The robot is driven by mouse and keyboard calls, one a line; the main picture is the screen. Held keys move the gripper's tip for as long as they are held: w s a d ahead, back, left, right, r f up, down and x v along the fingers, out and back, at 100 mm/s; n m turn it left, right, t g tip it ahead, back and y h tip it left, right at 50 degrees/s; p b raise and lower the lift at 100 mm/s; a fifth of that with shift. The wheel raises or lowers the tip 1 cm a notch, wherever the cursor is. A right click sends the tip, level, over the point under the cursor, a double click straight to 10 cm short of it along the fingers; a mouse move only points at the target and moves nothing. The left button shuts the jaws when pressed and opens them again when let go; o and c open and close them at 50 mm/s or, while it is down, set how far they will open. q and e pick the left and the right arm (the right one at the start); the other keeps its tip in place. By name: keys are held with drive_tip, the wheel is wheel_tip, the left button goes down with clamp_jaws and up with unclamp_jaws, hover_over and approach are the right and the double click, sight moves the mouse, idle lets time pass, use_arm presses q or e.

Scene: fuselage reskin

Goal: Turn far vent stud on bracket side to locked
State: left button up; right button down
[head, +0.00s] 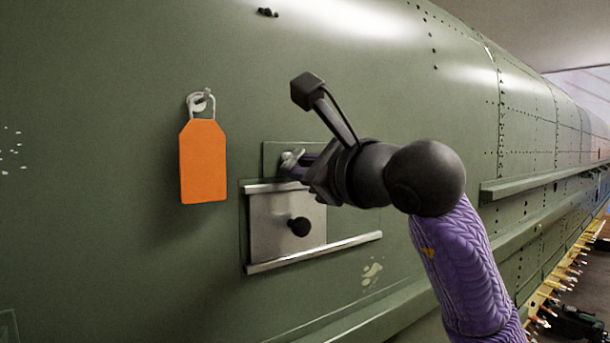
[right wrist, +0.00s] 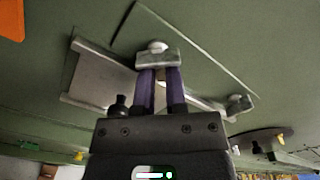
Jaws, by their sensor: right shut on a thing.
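A silver wing-shaped stud (head: 291,158) sits on a thin outlined panel of the green fuselage, just above a metal slide plate. My right gripper (head: 303,171) reaches it from the right. In the right wrist view, its two purple fingers (right wrist: 159,88) are shut on the stud's flat head (right wrist: 158,58). A second silver stud (right wrist: 240,104) shows to the right on the same panel; in the head view the gripper hides it. I cannot tell which stud is the far one, nor read a locked mark. My left gripper is not in view.
The metal plate (head: 270,222) with a black knob (head: 299,226) sits between two rails directly below the gripper. An orange tag (head: 203,162) hangs from a ring at the left. A long ledge (head: 535,185) runs along the fuselage at right.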

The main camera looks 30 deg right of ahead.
drive_tip(key=m, duration=0.1)
drive_tip(key=m+b, duration=0.1)
drive_tip(key=m, duration=0.2)
drive_tip(key=shift+a+f+m+b, duration=0.3)
drive_tip(key=shift+a+m+b, duration=0.15)
drive_tip(key=shift+m+b, duration=0.2)
drive_tip(key=shift+m, duration=0.65)
drive_tip(key=shift+a+m+b, duration=0.1)
drive_tip(key=shift+m+b, duration=0.2)
drive_tip(key=shift+m, duration=0.7)
drive_tip(key=c, duration=0.7)
unclamp_jaws()
drive_tip(key=shift+s+r, duration=0.1)
drive_tip(key=s+b, duration=0.1)
drive_tip(key=s, duration=0.2)
drive_tip(key=s+b, duration=0.1)
drive_tip(key=s, duration=0.2)
drive_tip(key=s+b, duration=0.1)
drive_tip(key=s, duration=0.3)
drive_tip(key=shift+d, duration=0.4)
